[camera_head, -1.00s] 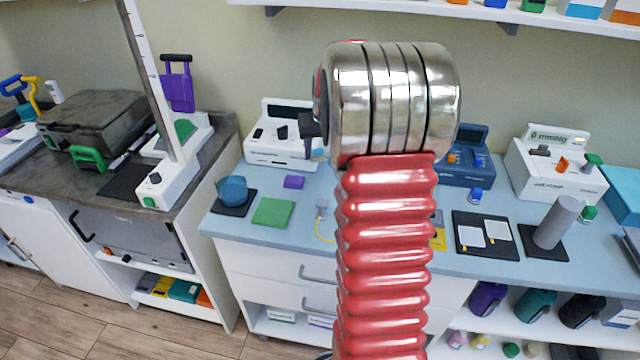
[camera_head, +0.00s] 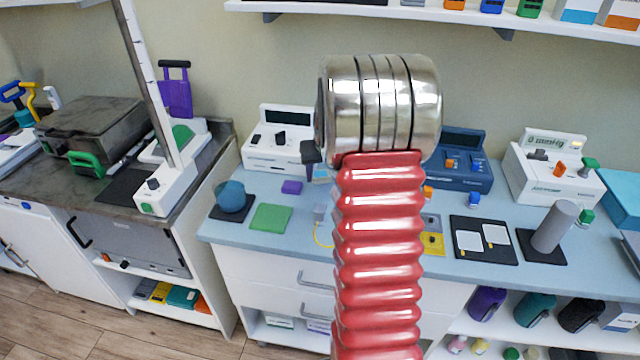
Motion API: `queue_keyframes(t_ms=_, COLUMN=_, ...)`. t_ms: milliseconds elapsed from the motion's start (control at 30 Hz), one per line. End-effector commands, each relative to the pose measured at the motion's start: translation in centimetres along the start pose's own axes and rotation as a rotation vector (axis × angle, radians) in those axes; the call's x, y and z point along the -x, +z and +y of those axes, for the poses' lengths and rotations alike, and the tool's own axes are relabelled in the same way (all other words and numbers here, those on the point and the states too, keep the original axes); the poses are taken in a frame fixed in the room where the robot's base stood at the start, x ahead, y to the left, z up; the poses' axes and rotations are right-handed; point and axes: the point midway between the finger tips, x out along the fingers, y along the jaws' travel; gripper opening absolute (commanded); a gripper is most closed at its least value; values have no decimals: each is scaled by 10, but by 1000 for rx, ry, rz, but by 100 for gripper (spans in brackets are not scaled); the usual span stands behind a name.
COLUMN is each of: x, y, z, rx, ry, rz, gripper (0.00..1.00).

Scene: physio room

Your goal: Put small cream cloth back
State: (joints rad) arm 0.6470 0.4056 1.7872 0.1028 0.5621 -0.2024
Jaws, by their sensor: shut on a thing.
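My red ribbed arm with its shiny metal joint fills the middle of the view. A dark part of my gripper (camera_head: 311,153) shows just left of that joint, over the bench; the rest, with the fingertips, is behind the arm. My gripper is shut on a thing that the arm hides. I cannot make out a small cream cloth. A flat green cloth (camera_head: 271,217) and a small purple folded piece (camera_head: 292,187) lie on the blue bench top (camera_head: 245,240).
A white device (camera_head: 270,150) stands behind the cloths, and a round blue thing (camera_head: 231,196) sits on a dark mat to their left. Right of my arm are a dark blue device (camera_head: 460,163), a black mat with two pale pads (camera_head: 484,254) and a grey cylinder (camera_head: 555,224).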

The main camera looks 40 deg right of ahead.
Motion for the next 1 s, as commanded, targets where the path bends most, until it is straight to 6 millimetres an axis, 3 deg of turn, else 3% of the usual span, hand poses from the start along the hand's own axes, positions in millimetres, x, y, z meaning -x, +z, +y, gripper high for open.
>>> queue_keyframes(t_ms=367, x=-32, y=14, z=1, rx=-2, ry=0, rz=-2, gripper=22)
queue_keyframes(t_ms=767, x=-36, y=15, z=1, rx=-2, ry=1, rz=-1, gripper=22)
queue_keyframes(t_ms=800, x=-36, y=15, z=2, rx=-2, ry=1, rz=0, gripper=48)
queue_keyframes(t_ms=1000, x=-36, y=15, z=2, rx=-2, ry=1, rz=0, gripper=62)
